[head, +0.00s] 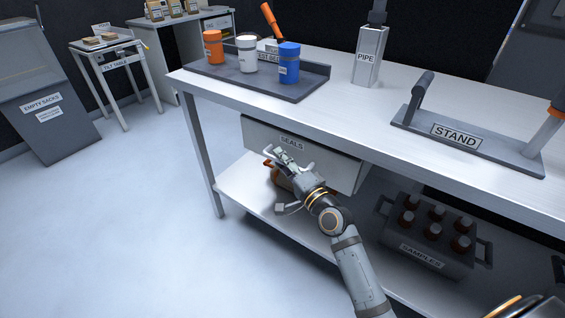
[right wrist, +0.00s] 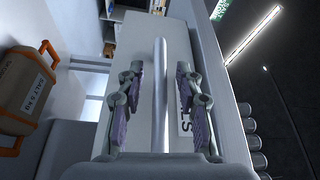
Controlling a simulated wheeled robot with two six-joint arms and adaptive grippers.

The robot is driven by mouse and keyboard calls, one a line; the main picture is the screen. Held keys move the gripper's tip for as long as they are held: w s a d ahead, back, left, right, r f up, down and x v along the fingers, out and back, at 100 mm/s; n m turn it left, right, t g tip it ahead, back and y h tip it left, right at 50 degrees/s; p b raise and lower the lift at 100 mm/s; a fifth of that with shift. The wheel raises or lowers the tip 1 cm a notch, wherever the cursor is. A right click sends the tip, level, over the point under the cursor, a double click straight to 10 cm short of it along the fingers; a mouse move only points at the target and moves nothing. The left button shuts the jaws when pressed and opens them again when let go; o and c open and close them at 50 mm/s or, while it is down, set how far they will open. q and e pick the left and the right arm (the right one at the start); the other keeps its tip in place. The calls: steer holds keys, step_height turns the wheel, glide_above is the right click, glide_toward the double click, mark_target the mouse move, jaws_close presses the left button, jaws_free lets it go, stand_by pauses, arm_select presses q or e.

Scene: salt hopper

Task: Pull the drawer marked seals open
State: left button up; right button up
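In the right wrist view, the drawer's straight bar handle (right wrist: 160,85) runs between the two fingers of the right gripper (right wrist: 159,100). The fingers are apart, with a gap on both sides of the bar. Part of the SEALS label (right wrist: 185,122) shows behind the right finger. The drawer looks shut, as far as I can see. My left gripper is not in view.
Below the drawer, an orange-handled container (right wrist: 25,90) stands on the lower shelf (head: 238,192), close to my gripper. A SAMPLES crate (head: 422,256) with several bottles is to the right. The bench top (head: 350,100) is above. Open floor (head: 130,220) lies left.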

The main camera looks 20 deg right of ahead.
steer(key=shift+c, duration=0.3)
jaws_close()
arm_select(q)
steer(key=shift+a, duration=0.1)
arm_select(e)
steer(key=shift+a+f, duration=0.1)
